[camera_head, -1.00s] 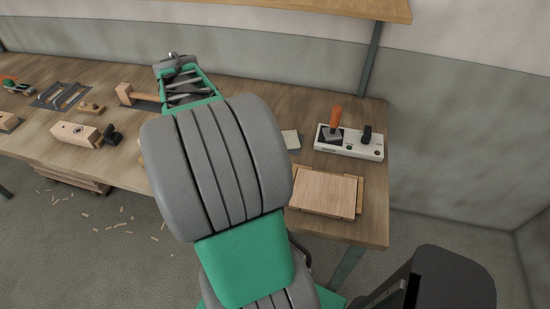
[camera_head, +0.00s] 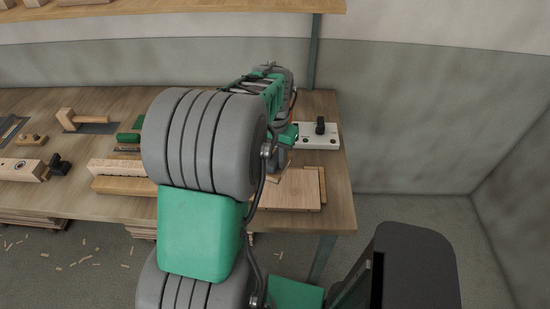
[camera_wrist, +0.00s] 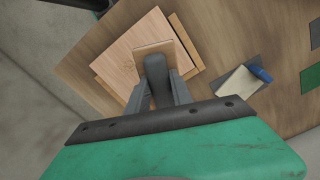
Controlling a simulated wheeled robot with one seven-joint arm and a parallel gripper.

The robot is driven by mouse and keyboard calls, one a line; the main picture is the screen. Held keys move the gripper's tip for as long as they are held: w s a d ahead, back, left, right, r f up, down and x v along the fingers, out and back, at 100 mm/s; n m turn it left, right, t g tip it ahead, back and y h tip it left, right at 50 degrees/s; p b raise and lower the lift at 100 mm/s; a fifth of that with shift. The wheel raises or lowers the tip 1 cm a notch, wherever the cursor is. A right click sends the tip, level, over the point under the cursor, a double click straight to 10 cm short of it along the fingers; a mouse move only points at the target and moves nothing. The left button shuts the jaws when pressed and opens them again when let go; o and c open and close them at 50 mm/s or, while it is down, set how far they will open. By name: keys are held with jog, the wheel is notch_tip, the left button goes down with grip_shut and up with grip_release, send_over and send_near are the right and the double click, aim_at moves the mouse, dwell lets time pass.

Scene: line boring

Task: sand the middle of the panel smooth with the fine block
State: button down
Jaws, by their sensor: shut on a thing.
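The pale wooden panel (camera_head: 298,194) lies near the right end of the bench; in the wrist view it (camera_wrist: 118,64) fills the upper left. The block is within the panel's outline, towards one edge. I cannot tell whether it touches the panel. In the head view my arm hides most of the gripper (camera_head: 281,160) and the block.
Wooden strips (camera_wrist: 186,42) border the panel. A white box (camera_head: 322,139) with a black knob stands behind it. A blue-handled tool (camera_wrist: 245,79) lies beside the panel. A wooden block (camera_head: 118,168) and other tools are to the left. The bench's right edge is close.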

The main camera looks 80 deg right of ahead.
jog(key=shift+a+f+b, duration=0.15)
jog(key=shift+f+b, duration=0.2)
jog(key=shift+f, duration=0.15)
jog(key=shift+f+b, duration=1.55)
jog(key=shift+f, duration=0.85)
jog(key=shift+f, duration=0.2)
jog(key=shift+f+b, duration=0.35)
jog(key=shift+f, duration=0.05)
jog(key=shift+s, duration=0.1)
jog(key=shift+s+d+r, duration=0.1)
jog(key=shift+s+d, duration=0.2)
jog(key=shift+s, duration=0.95)
jog(key=shift+s+d+r, duration=0.1)
jog(key=shift+s+d, duration=0.2)
jog(key=shift+s, duration=1)
jog(key=shift+s+d, duration=0.3)
jog(key=shift+s, duration=0.95)
jog(key=shift+a, duration=0.1)
